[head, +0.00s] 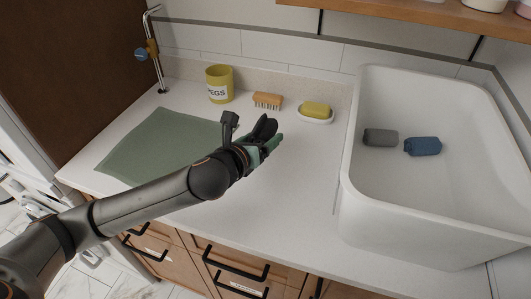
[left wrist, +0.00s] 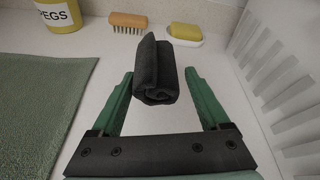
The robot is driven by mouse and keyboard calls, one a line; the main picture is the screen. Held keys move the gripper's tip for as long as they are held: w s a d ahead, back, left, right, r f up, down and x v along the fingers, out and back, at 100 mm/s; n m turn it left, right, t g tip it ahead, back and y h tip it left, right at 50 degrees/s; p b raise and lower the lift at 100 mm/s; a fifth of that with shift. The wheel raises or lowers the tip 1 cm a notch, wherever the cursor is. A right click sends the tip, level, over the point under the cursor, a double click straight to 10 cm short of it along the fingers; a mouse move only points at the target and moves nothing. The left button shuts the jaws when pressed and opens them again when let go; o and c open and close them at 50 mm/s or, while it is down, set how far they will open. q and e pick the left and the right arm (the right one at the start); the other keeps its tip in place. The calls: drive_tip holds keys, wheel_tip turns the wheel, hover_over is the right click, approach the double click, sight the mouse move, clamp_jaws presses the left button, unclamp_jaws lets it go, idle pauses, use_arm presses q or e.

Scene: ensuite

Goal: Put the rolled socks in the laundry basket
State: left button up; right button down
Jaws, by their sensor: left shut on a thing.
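My left gripper (head: 268,146) is over the white counter, left of the laundry basket. It is shut on a dark rolled pair of socks (left wrist: 158,75), which sits between the green fingertips in the left wrist view. In the head view these dark socks (head: 265,128) are partly hidden by the gripper. The white laundry basket (head: 415,215) stands at the right; its slotted wall (left wrist: 285,85) shows in the left wrist view. Inside it lie a grey roll (head: 380,138) and a blue roll (head: 422,146), apart from each other. My right gripper is not in view.
A green cloth (head: 160,146) lies flat on the counter (head: 290,205) at the left. A yellow pegs pot (head: 219,84), a wooden brush (head: 267,101) and a yellow soap on a white dish (head: 316,112) stand along the back. A wooden shelf (head: 430,12) hangs above.

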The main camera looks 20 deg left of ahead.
use_arm(q)
drive_tip(key=shift+w+d+f, duration=0.3)
drive_tip(key=shift+w+f, duration=0.35)
drive_tip(key=shift+f, duration=0.25)
drive_tip(key=shift+f+b, duration=0.4)
drive_tip(key=shift+f, duration=1.1)
drive_tip(key=shift+f, duration=0.15)
drive_tip(key=o, duration=1.2)
